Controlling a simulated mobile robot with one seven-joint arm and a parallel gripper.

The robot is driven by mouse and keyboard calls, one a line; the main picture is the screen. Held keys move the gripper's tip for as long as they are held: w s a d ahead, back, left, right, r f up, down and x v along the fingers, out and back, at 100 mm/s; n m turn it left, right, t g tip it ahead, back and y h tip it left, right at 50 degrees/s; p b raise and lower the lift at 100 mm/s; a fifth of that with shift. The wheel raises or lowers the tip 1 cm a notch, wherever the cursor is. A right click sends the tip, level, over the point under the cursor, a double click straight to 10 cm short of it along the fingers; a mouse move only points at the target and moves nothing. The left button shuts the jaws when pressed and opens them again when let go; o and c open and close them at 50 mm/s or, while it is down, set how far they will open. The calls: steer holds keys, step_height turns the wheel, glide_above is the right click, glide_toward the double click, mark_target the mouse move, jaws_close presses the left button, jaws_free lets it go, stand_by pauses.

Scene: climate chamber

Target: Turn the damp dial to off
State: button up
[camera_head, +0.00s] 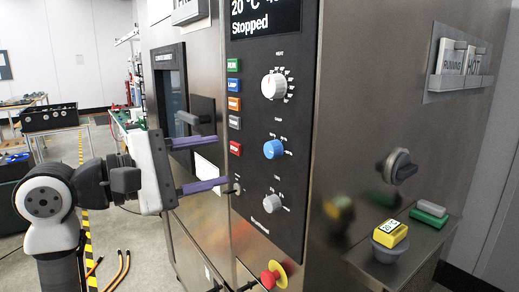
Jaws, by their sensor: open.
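A black control panel on the steel cabinet carries three dials in a column. The top one is a white dial (274,86) under a label that seems to read heat. The middle one is a blue dial (273,149), apparently the damp dial; its small label and pointer are too small to read surely. The bottom one is a grey dial (273,203). My gripper (221,161) is open and empty, with its two purple fingers one above the other. It is left of the blue dial, apart from it, fingertips pointing toward the panel.
Several coloured buttons (234,103) run down the panel's left side. A red and yellow emergency stop (272,275) is below. A grey handle (402,166) and a small shelf with a yellow device (390,233) are at right. The display (263,18) reads Stopped.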

mark_target(268, 151)
steer(key=p+x, duration=0.2)
steer(key=x, duration=0.7)
steer(key=shift+w+d, duration=0.1)
steer(key=shift+d, duration=0.25)
steer(key=shift+c, duration=0.2)
steer(key=c, duration=0.9)
